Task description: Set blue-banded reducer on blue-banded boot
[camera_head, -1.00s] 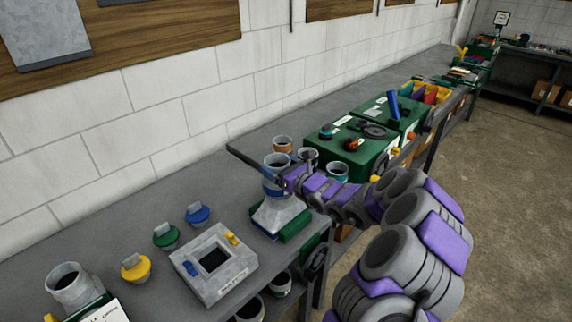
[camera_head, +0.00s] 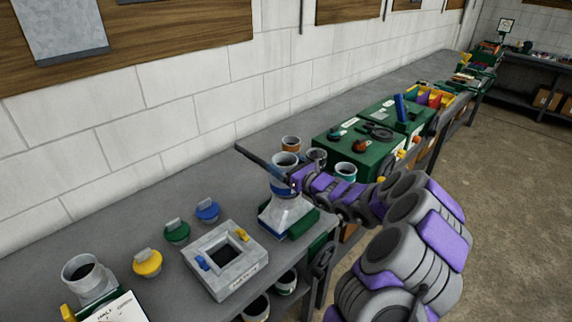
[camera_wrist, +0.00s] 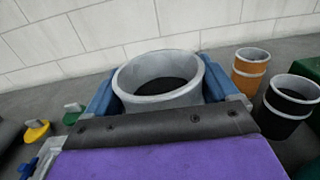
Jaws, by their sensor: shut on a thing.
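The grey blue-banded reducer (camera_head: 285,161) is upright in my gripper (camera_head: 287,184), directly above the boot in the head view. In the wrist view the reducer's open round rim (camera_wrist: 160,78) shows between the two blue-padded jaws of my gripper (camera_wrist: 158,88), which are shut on it. The boot does not show in the wrist view.
An orange-banded collar (camera_head: 291,143), a dark-banded collar (camera_wrist: 288,103) and a teal-banded collar (camera_head: 345,171) stand close by. Green boxes (camera_head: 345,150) stand right of them. A square grey fixture (camera_head: 224,262) and yellow, green and blue knobbed caps lie left. The wall runs behind.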

